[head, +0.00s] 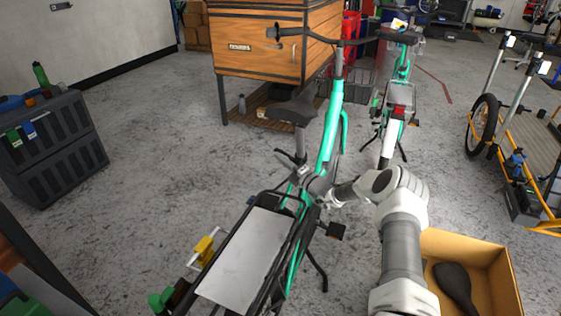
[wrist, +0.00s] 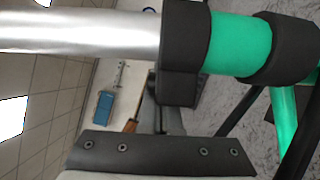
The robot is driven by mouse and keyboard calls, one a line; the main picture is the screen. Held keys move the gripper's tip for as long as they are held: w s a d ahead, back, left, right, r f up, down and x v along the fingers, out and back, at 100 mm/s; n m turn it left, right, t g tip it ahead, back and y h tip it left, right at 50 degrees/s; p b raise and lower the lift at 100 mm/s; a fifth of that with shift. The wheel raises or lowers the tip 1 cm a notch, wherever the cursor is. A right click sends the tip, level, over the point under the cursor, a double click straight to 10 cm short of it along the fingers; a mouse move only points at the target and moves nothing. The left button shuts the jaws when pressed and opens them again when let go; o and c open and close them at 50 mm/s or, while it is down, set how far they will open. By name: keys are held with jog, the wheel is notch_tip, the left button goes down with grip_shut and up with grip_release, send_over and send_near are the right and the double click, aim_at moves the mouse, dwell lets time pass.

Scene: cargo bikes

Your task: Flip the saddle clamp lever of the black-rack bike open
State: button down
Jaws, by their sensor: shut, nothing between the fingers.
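The near teal bike has a black rack (head: 212,290) around a pale panel. Its dark saddle (head: 292,110) sits on a silver seat post (head: 300,143), which also shows in the wrist view (wrist: 80,33). In the wrist view a black saddle clamp (wrist: 186,45) rings the joint between post and teal tube (wrist: 240,44). A dark lever-like piece (head: 287,158) juts left near the clamp in the head view; its exact position is unclear. My gripper (head: 307,178) is shut and empty, close beside the clamp. Its fingers show dark below the clamp (wrist: 158,118); I cannot tell whether they touch it.
A cardboard box (head: 490,255) with a spare saddle (head: 455,285) is at lower right. A second teal bike (head: 398,100) stands behind. A wooden cabinet (head: 255,45) is at the back, a dark crate (head: 50,150) at left. The floor between crate and bike is clear.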

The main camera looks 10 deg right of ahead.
jog(key=shift+w+a, duration=0.15)
jog(key=shift+w, duration=0.1)
